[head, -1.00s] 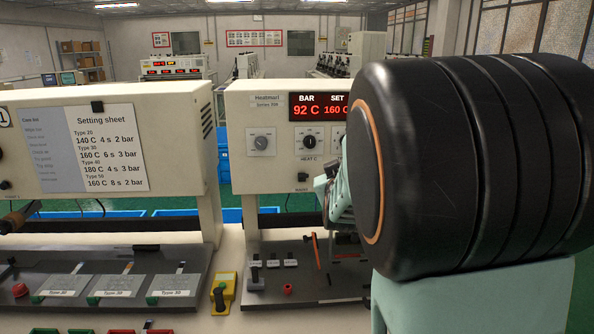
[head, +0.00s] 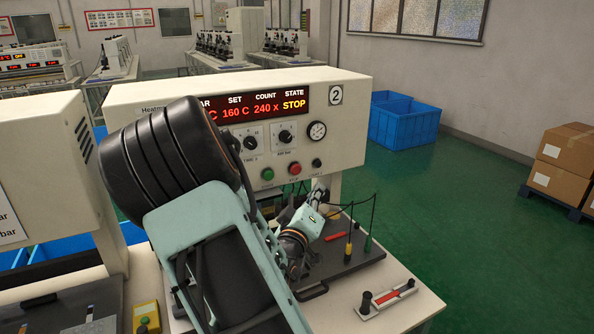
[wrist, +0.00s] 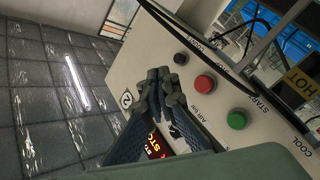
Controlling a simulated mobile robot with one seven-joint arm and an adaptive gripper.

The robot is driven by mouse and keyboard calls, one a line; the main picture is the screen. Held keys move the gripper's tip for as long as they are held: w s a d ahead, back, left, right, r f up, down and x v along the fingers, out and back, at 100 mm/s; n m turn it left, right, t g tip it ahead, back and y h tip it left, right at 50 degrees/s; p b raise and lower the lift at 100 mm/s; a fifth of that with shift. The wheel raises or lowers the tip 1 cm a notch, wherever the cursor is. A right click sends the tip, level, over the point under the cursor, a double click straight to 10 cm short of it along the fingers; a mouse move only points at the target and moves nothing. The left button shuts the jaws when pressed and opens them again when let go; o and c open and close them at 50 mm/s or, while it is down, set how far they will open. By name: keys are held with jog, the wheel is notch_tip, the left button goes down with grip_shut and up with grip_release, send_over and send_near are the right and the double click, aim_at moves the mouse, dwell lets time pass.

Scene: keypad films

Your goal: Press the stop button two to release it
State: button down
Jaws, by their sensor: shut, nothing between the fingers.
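The red stop button (head: 295,168) is on the lower front of the cream machine marked 2 (head: 130,95). Whether it is pushed in cannot be told. The machine's display (head: 270,105) reads STOP under STATE. In the wrist view the red button (wrist: 205,83) is just right of my gripper (wrist: 172,78), with the green start button (wrist: 236,120) farther right. My gripper's dark fingers are together and empty, apart from the red button in the picture. In the head view my wrist is below and right of the button, and the fingertips are hard to make out.
A black knob (head: 316,163) is right of the red button, with a gauge (head: 317,130) above it. Below are a dark work plate (head: 350,262) with upright yellow and green probes.

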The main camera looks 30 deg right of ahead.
jog(key=shift+w+d, duration=0.15)
jog(key=shift+w, duration=2.05)
jog(key=shift+w+d, duration=0.1)
jog(key=shift+w, duration=2.1)
jog(key=shift+w, duration=0.1)
jog(key=shift+w, duration=0.3)
jog(key=shift+w+b, duration=0.3)
jog(key=shift+w, duration=0.15)
jog(key=shift+s, duration=0.85)
jog(key=shift+s+a, duration=0.15)
jog(key=shift+s, duration=2.35)
